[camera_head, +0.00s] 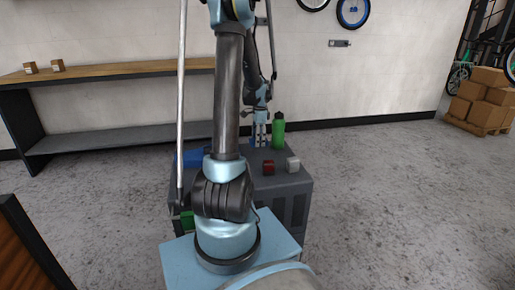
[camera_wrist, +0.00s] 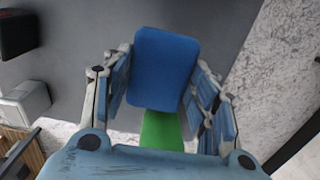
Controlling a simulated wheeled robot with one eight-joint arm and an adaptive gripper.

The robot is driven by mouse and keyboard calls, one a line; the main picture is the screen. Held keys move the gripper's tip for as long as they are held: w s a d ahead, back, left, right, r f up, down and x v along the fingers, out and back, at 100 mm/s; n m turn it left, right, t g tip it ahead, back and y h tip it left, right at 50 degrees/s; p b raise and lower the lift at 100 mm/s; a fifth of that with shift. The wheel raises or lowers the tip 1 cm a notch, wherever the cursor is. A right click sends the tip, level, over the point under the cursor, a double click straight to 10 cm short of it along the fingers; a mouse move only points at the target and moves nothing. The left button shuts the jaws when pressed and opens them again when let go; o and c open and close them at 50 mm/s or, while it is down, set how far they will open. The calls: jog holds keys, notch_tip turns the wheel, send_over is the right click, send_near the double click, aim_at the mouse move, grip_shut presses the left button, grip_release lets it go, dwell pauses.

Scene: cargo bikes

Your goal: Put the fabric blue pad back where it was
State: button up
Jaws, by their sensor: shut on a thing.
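A blue pad (camera_wrist: 166,68) with rounded corners is between the two fingers of my gripper (camera_wrist: 162,88) in the wrist view. My gripper is shut on it. In the head view, my gripper (camera_head: 261,130) is low over the back of the dark grey cabinet (camera_head: 290,185), beside a green bottle (camera_head: 278,132). The bottle's green also shows below the pad in the wrist view (camera_wrist: 160,132). I cannot tell whether the pad touches the cabinet top. My arm hides much of the cabinet in the head view.
A dark red block (camera_head: 268,167) and a white block (camera_head: 293,164) stand at the cabinet's front right. A flat blue thing (camera_head: 193,157) lies at its left. A green thing (camera_head: 187,219) is low at left. A wooden shelf (camera_head: 110,71) stands along the wall.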

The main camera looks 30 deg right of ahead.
jog(key=shift+f, duration=2.1)
jog(key=o, duration=1)
jog(key=shift+f, duration=0.1)
jog(key=shift+o, duration=0.2)
